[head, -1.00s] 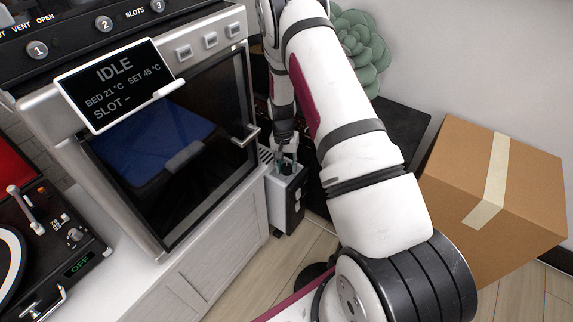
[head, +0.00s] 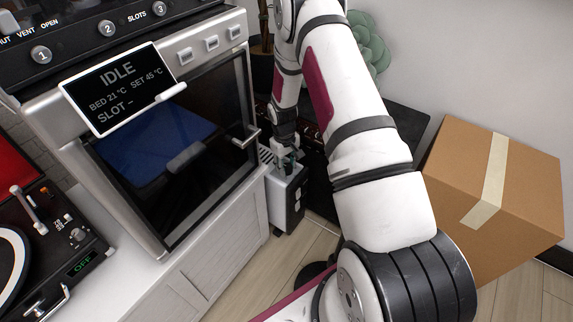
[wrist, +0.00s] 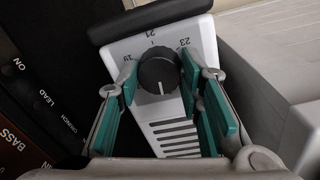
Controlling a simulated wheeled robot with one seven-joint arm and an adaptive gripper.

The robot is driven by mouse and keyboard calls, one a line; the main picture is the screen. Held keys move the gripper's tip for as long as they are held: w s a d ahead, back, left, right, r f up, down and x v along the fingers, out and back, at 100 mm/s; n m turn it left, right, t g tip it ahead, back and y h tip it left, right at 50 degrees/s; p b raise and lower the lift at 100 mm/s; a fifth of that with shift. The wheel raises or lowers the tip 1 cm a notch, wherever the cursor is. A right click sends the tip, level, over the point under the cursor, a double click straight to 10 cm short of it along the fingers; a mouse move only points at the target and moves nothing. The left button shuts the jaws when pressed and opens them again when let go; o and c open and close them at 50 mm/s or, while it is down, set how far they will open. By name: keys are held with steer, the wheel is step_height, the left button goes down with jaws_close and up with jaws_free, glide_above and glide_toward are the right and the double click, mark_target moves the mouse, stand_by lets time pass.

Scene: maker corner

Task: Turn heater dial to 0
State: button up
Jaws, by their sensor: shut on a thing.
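The heater (head: 284,196) is a small white box on the floor, right of the white cabinet. It also shows in the wrist view (wrist: 203,38) with its black dial (wrist: 156,72) and the numbers 19, 21 and 23 beyond it. The dial's white mark points toward the bottom of the wrist view, at the vent slots. My gripper (head: 287,160) is over the heater's top. In the wrist view my gripper (wrist: 159,82) has its teal pads on either side of the dial, shut on it. Any 0 marking is not visible.
A black amplifier-like box (wrist: 38,105) stands close beside the heater. The cabinet (head: 215,262) and the oven-like machine (head: 165,150) bound the left side. A cardboard box (head: 465,170) stands at right. Bare floor (head: 310,240) shows in front of the heater.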

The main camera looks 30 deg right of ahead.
steer(key=shift+n, duration=0.6)
steer(key=o, duration=1.2)
steer(key=shift+c, duration=0.2)
step_height(320, 180, up, 12)
steer(key=shift+a, duration=0.4)
steer(key=shift+s, duration=0.1)
